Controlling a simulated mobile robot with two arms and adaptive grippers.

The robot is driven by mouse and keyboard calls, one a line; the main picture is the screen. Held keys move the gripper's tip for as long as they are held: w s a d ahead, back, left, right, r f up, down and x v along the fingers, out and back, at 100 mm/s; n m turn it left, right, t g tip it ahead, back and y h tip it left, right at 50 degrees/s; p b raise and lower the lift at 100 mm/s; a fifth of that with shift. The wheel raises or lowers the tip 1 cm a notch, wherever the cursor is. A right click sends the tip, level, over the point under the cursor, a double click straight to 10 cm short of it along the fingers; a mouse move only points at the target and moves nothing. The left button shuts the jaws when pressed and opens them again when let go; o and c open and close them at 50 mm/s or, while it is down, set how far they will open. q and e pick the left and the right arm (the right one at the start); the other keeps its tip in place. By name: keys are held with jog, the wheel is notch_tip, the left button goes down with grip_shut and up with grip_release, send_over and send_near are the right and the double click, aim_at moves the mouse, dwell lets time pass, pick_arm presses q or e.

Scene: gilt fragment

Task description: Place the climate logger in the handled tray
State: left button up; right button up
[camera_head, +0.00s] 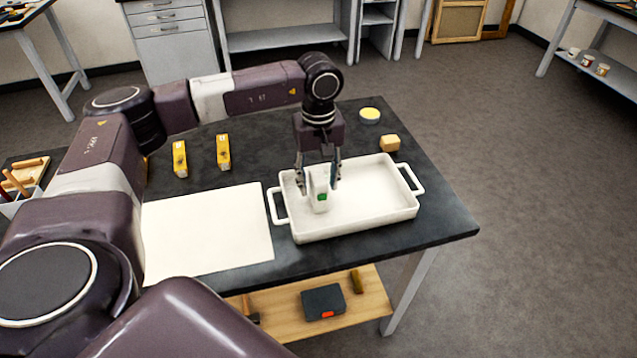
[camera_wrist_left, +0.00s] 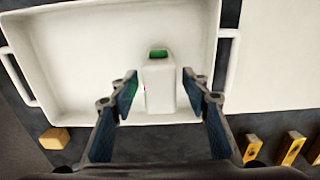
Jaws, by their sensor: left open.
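The climate logger (camera_head: 320,190) is a small white block with a green patch, and it stands inside the white handled tray (camera_head: 350,226), near the tray's left end. In the left wrist view the logger (camera_wrist_left: 159,85) shows between the fingers, with the tray (camera_wrist_left: 60,60) around it. My left gripper (camera_head: 318,185) reaches down into the tray and is open, its fingers on either side of the logger. In the left wrist view there is a gap between each fingertip (camera_wrist_left: 160,88) and the logger. My right gripper is not in view.
A white sheet (camera_head: 205,230) lies left of the tray. Two yellow boxes (camera_head: 180,158) (camera_head: 223,152) stand behind the sheet. A tan block (camera_head: 390,143) and a round yellow-topped tin (camera_head: 370,115) sit behind the tray. The dark table (camera_head: 440,225) is bare at its right corner.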

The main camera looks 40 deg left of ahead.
pick_arm(q)
notch_tip(320, 180, up, 10)
jog(key=shift+f+b, duration=0.1)
jog(key=shift+b, duration=0.95)
jog(key=shift+r, duration=0.75)
jog(key=shift+s+f, duration=0.1)
